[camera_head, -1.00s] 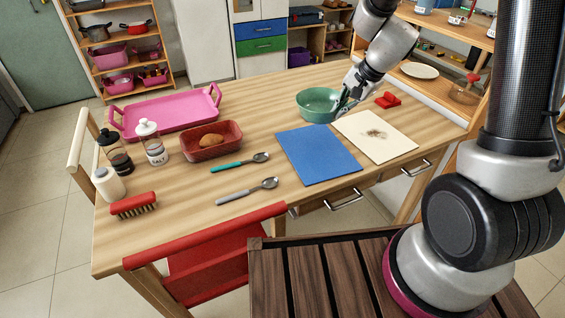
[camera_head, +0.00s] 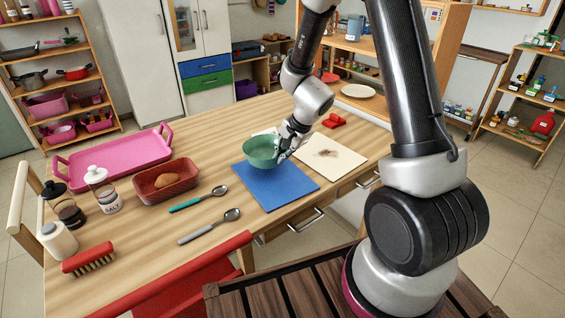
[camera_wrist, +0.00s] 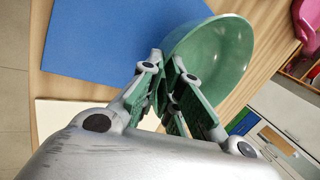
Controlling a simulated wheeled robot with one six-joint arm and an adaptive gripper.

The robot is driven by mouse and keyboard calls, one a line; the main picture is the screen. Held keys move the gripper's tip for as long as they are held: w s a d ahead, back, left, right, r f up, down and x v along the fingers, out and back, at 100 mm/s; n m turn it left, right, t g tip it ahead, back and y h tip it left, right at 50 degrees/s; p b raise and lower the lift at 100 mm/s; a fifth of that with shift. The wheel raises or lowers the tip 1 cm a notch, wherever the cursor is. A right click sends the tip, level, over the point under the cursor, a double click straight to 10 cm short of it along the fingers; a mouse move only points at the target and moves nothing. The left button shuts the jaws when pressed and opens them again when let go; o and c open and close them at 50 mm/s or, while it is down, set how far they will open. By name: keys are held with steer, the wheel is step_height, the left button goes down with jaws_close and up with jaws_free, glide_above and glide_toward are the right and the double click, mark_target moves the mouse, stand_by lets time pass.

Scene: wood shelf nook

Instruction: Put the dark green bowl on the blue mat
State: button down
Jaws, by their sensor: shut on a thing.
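The green bowl (camera_head: 262,153) is upright at the back edge of the blue mat (camera_head: 275,188) and covers part of that edge in the head view. Whether it touches the mat or hangs just above, I cannot tell. My gripper (camera_head: 284,150) is shut on the bowl's right rim. In the wrist view the bowl (camera_wrist: 222,58) is at upper right, its wall between my fingers (camera_wrist: 172,88). The blue mat (camera_wrist: 105,38) shows there to the left of the bowl. Most of the mat's front is bare.
A cream mat with a dark print (camera_head: 330,157) lies right of the blue mat, with a red object (camera_head: 334,121) behind it. Two spoons (camera_head: 198,200), a red basket with bread (camera_head: 150,192) and a pink tray (camera_head: 90,165) are to the left. A pale patch (camera_head: 262,131) shows behind the bowl.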

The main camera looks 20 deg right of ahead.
steer(key=shift+f, duration=1.5)
steer(key=c, duration=1.6)
jaws_free()
steer(key=shift+c, duration=0.2)
steer(key=s+d+r+n, duration=0.35)
steer(key=s+r, duration=0.35)
steer(key=r, duration=0.5)
steer(key=s+d+r+n, duration=0.2)
steer(key=s+r+n, duration=0.2)
steer(key=s+r, duration=0.55)
steer(key=s+d+r+n+h, duration=0.2)
steer(key=s+d+r+n, duration=0.2)
steer(key=s+r, duration=0.3)
steer(key=s+d, duration=0.1)
steer(key=s, duration=0.3)
steer(key=shift+d+r+n+h, duration=0.25)
steer(key=shift+d+n+h, duration=0.05)
steer(key=shift+d+n, duration=0.05)
